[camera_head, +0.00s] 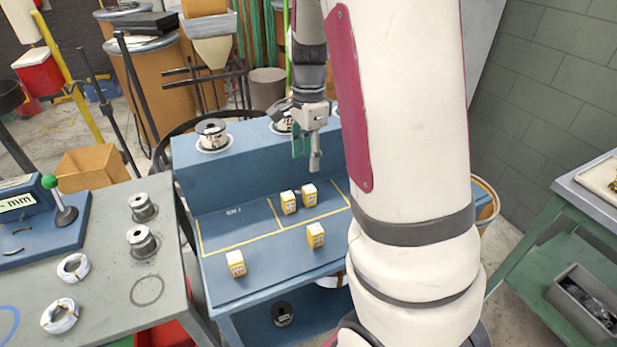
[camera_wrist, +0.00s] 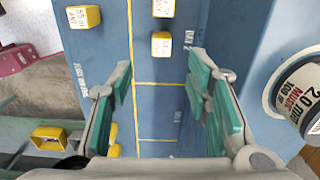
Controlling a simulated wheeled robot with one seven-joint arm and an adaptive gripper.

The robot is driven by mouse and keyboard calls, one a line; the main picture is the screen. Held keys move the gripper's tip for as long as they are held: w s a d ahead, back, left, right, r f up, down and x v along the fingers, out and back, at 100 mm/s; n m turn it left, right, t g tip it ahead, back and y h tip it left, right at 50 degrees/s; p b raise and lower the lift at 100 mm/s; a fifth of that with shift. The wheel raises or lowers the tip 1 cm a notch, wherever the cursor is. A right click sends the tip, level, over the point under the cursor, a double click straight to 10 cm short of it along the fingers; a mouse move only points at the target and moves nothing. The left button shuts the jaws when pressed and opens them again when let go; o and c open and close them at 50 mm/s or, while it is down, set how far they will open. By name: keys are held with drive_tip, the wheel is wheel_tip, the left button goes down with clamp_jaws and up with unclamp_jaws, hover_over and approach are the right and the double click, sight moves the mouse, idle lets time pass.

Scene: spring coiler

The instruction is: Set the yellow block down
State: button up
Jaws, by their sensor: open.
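Several small yellow blocks with white labels rest on the blue bench. Two, one left (camera_head: 288,203) and one right (camera_head: 309,193), stand side by side in the right outlined area. A third block (camera_head: 316,236) sits in front of the front yellow line, and a fourth block (camera_head: 236,264) sits farther left, also outside it. My gripper (camera_head: 308,150) is above the back of the bench, clear of the blocks. In the wrist view its green-padded fingers (camera_wrist: 163,95) are spread with nothing between them. A block (camera_wrist: 161,44) shows beyond the fingertips; the left finger partly hides something yellow.
The bench's raised back step (camera_head: 250,165) carries wire spools, one at its left (camera_head: 212,135). A large spool (camera_wrist: 305,100) is close to the right finger in the wrist view. A grey table (camera_head: 110,285) with spools and coils adjoins on the left. The left outlined area is empty.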

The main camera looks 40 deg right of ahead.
drive_tip(key=s+a+r+n, duration=0.4)
drive_tip(key=a+r+n, duration=0.1)
drive_tip(key=a+r, duration=0.15)
drive_tip(key=s+a+r+n+t, duration=0.1)
drive_tip(key=s+a+r+n, duration=0.1)
drive_tip(key=s+a+n, duration=0.4)
drive_tip(key=s+a+r+n+t, duration=0.1)
drive_tip(key=s+a+r+n, duration=0.2)
drive_tip(key=s+a+n, duration=0.3)
drive_tip(key=s+n, duration=0.3)
drive_tip(key=s, duration=0.3)
drive_tip(key=shift+s+a+n+t, duration=0.15)
drive_tip(key=shift+a+n+t, duration=0.15)
drive_tip(key=shift+n+t, duration=0.1)
drive_tip(key=shift+r, duration=0.1)
